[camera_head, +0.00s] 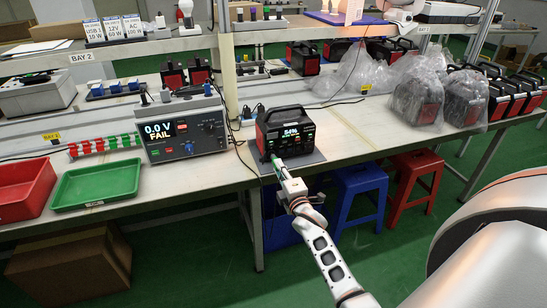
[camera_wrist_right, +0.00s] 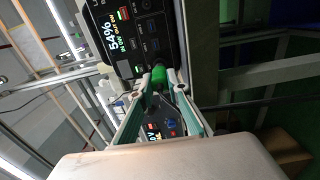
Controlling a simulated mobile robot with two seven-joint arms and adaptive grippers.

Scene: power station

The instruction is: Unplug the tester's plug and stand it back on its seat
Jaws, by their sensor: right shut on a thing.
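The tester (camera_head: 183,128) stands on the bench and its screen reads 0.0 V FAIL. To its right, a black and red power station (camera_head: 286,132) sits on a grey mat and shows 54%. My right gripper (camera_head: 278,166) is at the station's front, shut on a green plug (camera_wrist_right: 160,77). The plug meets the lower part of the station's front panel (camera_wrist_right: 136,35); how deep it sits is hidden. The tester's screen (camera_wrist_right: 153,132) shows between the fingers in the wrist view. I cannot make out the plug's seat. My left gripper is not in view.
A green tray (camera_head: 97,185) and a red tray (camera_head: 22,188) lie left of the tester. Bagged power stations (camera_head: 418,92) stand at the right. Blue (camera_head: 358,195) and red (camera_head: 416,180) stools stand at the bench's front. Bare bench (camera_head: 355,135) lies right of the station.

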